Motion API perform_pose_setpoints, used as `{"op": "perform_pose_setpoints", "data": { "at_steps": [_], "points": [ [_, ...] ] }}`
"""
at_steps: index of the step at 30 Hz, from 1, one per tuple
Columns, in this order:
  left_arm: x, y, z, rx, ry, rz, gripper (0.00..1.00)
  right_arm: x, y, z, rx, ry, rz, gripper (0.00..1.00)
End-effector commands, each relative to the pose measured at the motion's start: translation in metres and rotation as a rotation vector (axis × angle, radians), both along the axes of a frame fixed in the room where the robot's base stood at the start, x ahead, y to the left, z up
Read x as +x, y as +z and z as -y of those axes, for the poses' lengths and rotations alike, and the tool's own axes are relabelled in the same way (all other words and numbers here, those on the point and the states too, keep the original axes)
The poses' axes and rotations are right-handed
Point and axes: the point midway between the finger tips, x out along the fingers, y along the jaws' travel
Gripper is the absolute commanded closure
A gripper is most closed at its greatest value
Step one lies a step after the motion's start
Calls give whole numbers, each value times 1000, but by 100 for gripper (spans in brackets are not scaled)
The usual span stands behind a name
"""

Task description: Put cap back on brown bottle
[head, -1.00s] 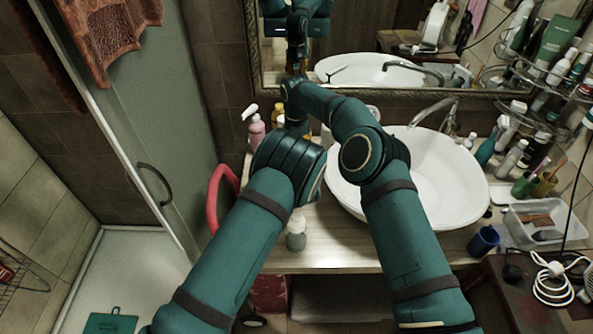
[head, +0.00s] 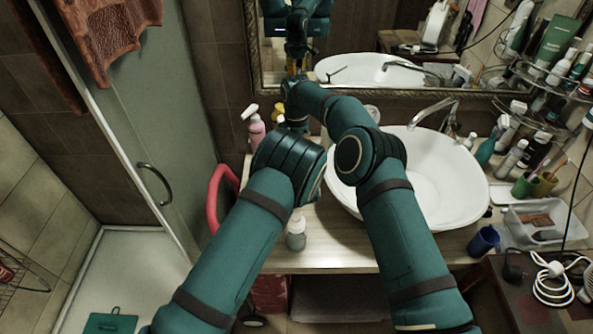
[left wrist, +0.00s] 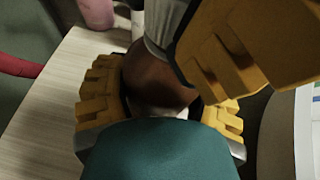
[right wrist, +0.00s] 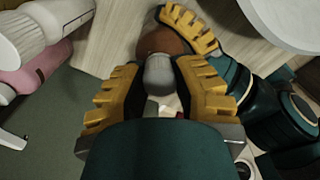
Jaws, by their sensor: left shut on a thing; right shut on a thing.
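The brown bottle (left wrist: 155,80) is between the yellow-padded fingers of my left gripper (left wrist: 160,100), which is shut on it. In the right wrist view the bottle (right wrist: 163,40) shows just beyond the pale grey cap (right wrist: 158,75). My right gripper (right wrist: 158,80) is shut on this cap, with a yellow finger on each side. The cap lines up with the bottle and overlaps it in this view; I cannot tell whether they touch. A left-gripper finger (right wrist: 192,30) shows beside the bottle. In the head view my arms hide the bottle, the cap and both grippers.
The white basin (head: 455,190) stands right of my arms on the wooden counter (head: 345,250). A pink spray bottle (head: 256,130) stands at the counter's back left, and a small clear bottle (head: 296,233) near its front.

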Motion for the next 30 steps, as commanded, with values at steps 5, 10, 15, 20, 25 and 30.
{"op": "perform_pose_setpoints", "data": {
  "at_steps": [5,10,15,20,25,30],
  "points": [
    [0,1,0,0,0,1,100,0,0,0,1,2,1,66],
    [0,1,0,0,0,1,100,0,0,0,0,3,0,48],
    [0,0,0,0,0,1,100,0,0,0,0,3,0,48],
    [0,1,0,0,0,1,100,0,7,0,0,3,1,48],
    [0,0,0,0,0,1,100,0,28,0,1,3,3,48],
    [0,0,0,0,0,1,100,0,44,-1,1,4,1,48]
  ]
}}
